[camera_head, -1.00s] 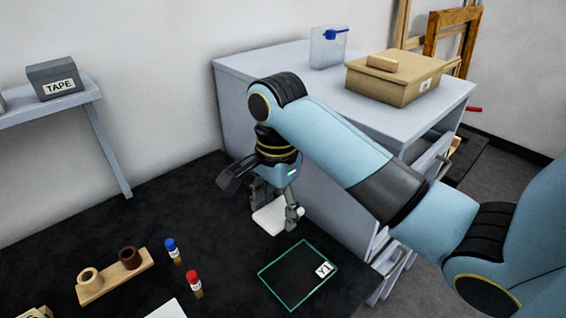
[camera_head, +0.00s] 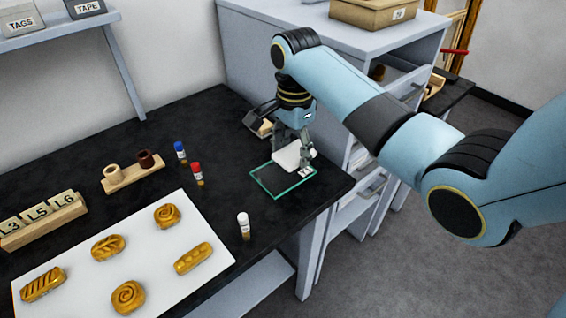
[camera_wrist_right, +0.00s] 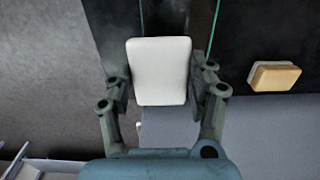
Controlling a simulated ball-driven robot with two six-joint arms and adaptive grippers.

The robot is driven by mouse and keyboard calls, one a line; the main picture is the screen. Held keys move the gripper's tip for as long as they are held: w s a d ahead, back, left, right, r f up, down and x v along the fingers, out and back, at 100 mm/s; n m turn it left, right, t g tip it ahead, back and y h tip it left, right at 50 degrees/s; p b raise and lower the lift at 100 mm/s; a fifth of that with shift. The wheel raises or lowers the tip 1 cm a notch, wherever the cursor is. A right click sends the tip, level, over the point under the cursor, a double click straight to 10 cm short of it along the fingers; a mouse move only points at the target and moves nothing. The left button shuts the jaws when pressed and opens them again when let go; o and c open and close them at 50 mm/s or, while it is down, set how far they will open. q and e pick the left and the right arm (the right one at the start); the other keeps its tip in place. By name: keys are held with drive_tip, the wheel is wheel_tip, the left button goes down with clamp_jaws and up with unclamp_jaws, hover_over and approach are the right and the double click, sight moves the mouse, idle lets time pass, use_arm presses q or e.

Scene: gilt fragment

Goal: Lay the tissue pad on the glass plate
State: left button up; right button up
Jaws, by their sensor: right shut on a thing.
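The tissue pad (camera_head: 287,158) is a white rounded rectangle held by my right gripper (camera_head: 294,150). In the right wrist view the pad (camera_wrist_right: 160,70) sits between the two fingers (camera_wrist_right: 162,88), which are shut on its sides. The glass plate (camera_head: 272,182) is a dark, clear rectangle with green edges, lying on the black bench. In the head view the pad overlaps the plate's back right part; I cannot tell if they touch. The plate's green edges (camera_wrist_right: 141,18) also show past the pad in the wrist view. My left gripper is not in view.
A white-capped vial (camera_head: 243,226), a red-capped vial (camera_head: 197,173) and a blue-capped vial (camera_head: 180,152) stand left of the plate. A white board (camera_head: 75,265) carries gilt pieces. A tan block (camera_wrist_right: 274,77) lies beside the gripper. The grey cabinet (camera_head: 330,45) stands behind.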

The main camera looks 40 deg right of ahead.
sight(282, 149)
drive_tip(key=w+f, duration=0.1)
drive_tip(key=w+a+f, duration=0.1)
drive_tip(key=shift+w, duration=0.3)
wheel_tip(282, 149, down, 3)
drive_tip(key=shift+a+f, duration=0.1)
drive_tip(key=shift+f, duration=0.3)
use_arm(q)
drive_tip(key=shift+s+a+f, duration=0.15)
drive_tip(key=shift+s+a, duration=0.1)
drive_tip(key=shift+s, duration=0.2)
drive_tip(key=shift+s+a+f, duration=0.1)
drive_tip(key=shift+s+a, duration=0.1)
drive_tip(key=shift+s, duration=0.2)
use_arm(e)
drive_tip(key=shift+f, duration=0.15)
drive_tip(key=o, duration=0.7)
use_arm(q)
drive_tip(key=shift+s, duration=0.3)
use_arm(e)
drive_tip(key=shift+o, duration=0.3)
